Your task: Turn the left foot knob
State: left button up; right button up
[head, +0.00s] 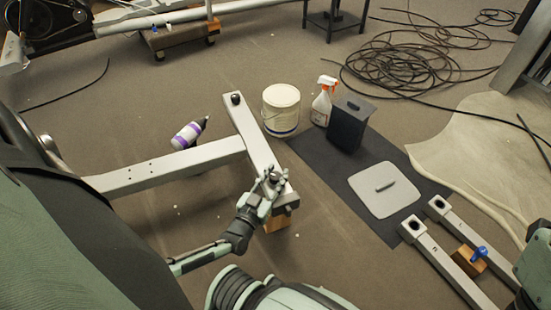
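A grey T-shaped metal frame lies on the floor, with a long beam (175,168) joining a crossbar (248,125). A dark round knob (236,98) stands on the crossbar's far end. My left gripper (272,176) is over the top of the crossbar's near end, its fingers close around or just above a small part there. The gripper hides most of that part, and I cannot tell whether the fingers touch it or are closed. A wooden block (277,223) sits under this near end. My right gripper is not in view; only a piece of my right arm shows at the right edge.
A white bucket (281,108), a spray bottle (323,101) and a dark bin (349,124) stand beyond the crossbar. A purple-labelled bottle (189,134) lies by the beam. A grey lid-like panel (385,189) lies on a dark mat (325,171). Coiled cable (405,68) covers floor at upper right.

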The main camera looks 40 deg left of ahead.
pick_arm(q)
jog(key=o, duration=0.5)
jog(key=s+d, duration=0.1)
jog(key=s, duration=1.1)
jog(key=shift+d, duration=0.35)
